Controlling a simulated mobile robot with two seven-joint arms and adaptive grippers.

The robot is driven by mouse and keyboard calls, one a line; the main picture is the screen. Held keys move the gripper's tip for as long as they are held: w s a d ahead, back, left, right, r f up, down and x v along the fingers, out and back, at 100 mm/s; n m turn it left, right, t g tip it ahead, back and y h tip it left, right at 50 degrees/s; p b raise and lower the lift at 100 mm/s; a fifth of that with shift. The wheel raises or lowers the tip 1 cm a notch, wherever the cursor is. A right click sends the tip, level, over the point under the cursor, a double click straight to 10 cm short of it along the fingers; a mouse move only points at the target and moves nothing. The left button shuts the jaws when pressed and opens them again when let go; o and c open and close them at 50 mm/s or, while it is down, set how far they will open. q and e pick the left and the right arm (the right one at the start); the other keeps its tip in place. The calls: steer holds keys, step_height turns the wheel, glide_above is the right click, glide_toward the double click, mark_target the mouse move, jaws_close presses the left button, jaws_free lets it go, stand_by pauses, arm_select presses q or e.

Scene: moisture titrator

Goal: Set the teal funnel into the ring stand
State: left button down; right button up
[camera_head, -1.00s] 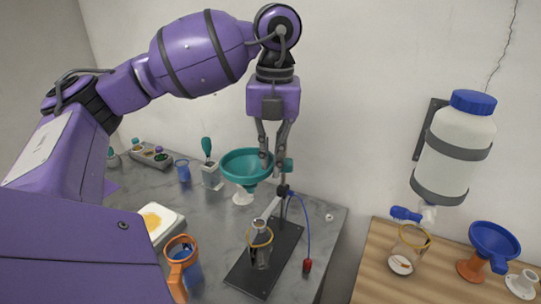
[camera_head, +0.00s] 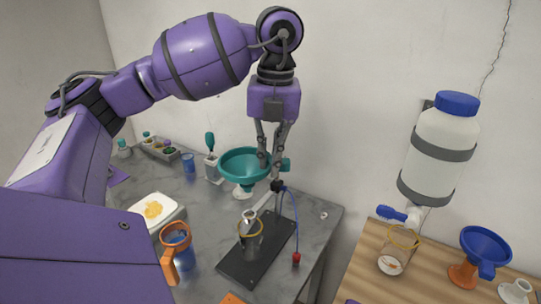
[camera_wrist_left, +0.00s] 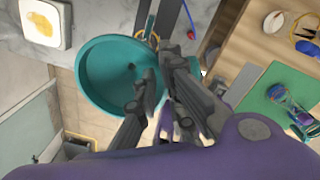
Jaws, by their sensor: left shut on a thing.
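The teal funnel (camera_head: 240,168) is held upright, bowl up, above the back of the grey table. My left gripper (camera_head: 268,163) points down and is shut on the right side of its rim. The wrist view shows the bowl (camera_wrist_left: 100,85) beside the fingers (camera_wrist_left: 157,65). A white piece (camera_head: 243,191) shows below the bowl; I cannot tell whether it belongs to the funnel. The ring stand has a black base (camera_head: 266,262) and a dark clamp (camera_head: 278,186), just right of and below the funnel. My right gripper is not in view.
An orange-handled jug (camera_head: 178,250) and a white scale (camera_head: 158,212) stand left. The wooden table at right holds a blue funnel (camera_head: 485,245) and a beaker (camera_head: 396,258).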

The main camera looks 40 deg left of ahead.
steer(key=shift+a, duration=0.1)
arm_select(q)
steer(key=shift+r, duration=0.1)
steer(key=shift+f, duration=1.55)
steer(key=shift+f+b, duration=0.35)
steer(key=shift+f, duration=0.25)
step_height(320, 180, down, 2)
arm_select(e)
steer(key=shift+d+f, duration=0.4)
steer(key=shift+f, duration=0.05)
arm_select(q)
steer(key=shift+f+b, duration=0.45)
steer(key=shift+f, duration=0.3)
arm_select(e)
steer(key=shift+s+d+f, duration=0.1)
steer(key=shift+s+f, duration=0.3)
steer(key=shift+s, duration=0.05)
arm_select(q)
steer(key=shift+f, duration=0.75)
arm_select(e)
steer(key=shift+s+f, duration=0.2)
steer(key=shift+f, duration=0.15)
